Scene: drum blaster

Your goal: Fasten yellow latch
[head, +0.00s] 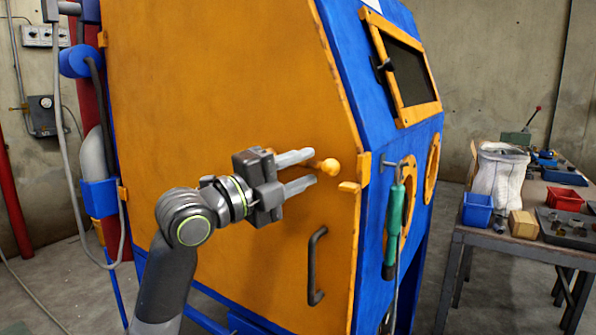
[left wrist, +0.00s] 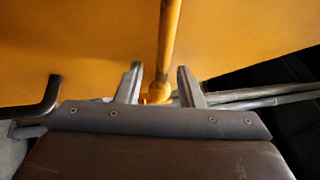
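The yellow latch (head: 329,167) is a short handle with a round knob on the orange door (head: 230,70) of the blue blasting cabinet. A small yellow catch (head: 350,187) sits at the door's right edge, just right of and below the knob. My left gripper (head: 308,168) is open, its two fingers pointing at the latch. In the left wrist view the latch rod (left wrist: 168,45) comes down with its knob between the open fingers (left wrist: 160,88). I cannot tell whether a finger touches it. My right gripper is not in view.
A black door handle (head: 317,265) is below the latch. A green-handled tool (head: 394,225) hangs on the cabinet's blue front. A work table (head: 500,239) with a blue bin (head: 477,210) and a red bin (head: 565,199) stands at the right.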

